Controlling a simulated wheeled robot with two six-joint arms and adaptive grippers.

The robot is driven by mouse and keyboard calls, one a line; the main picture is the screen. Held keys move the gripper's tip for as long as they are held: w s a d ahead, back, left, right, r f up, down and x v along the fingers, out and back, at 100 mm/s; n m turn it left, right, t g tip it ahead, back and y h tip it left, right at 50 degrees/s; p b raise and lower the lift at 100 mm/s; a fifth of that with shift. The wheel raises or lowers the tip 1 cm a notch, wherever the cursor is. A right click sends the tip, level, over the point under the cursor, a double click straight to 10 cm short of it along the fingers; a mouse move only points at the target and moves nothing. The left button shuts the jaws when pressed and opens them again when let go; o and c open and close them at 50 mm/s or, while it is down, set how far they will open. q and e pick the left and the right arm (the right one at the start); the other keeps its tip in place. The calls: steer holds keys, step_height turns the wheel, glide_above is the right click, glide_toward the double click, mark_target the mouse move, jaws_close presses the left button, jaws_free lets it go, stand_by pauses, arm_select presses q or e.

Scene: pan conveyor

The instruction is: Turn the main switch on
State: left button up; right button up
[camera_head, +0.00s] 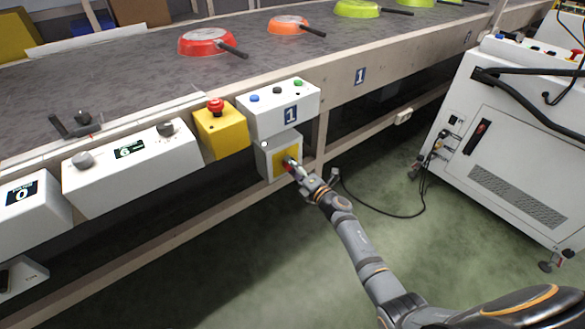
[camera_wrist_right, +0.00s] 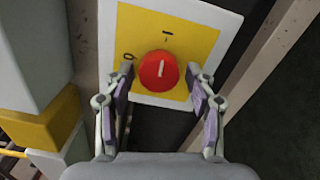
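The main switch is a round red knob (camera_wrist_right: 158,71) on a yellow plate (camera_wrist_right: 200,35) with a white border. It also shows in the head view (camera_head: 288,164), partly covered by my gripper. In the right wrist view, a 0 is at the knob's upper left and a 1 mark above it. The knob's white line stands nearly upright, towards the 1 mark. My right gripper (camera_wrist_right: 161,85) is open, its fingers on either side of the knob with small gaps; in the head view it is at the switch box (camera_head: 300,174). My left gripper is not in view.
A yellow emergency-stop box (camera_head: 222,135) and a white button box (camera_head: 275,115) sit just above the switch. The conveyor (camera_head: 150,75) carries several pans, including a red one (camera_head: 205,41). A white cabinet (camera_head: 515,140) stands right. Open green floor (camera_head: 330,250) lies below.

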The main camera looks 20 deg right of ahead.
steer(key=shift+s, duration=0.1)
steer(key=v, duration=1.1)
steer(key=shift+s+d, duration=0.15)
steer(key=shift+s, duration=0.25)
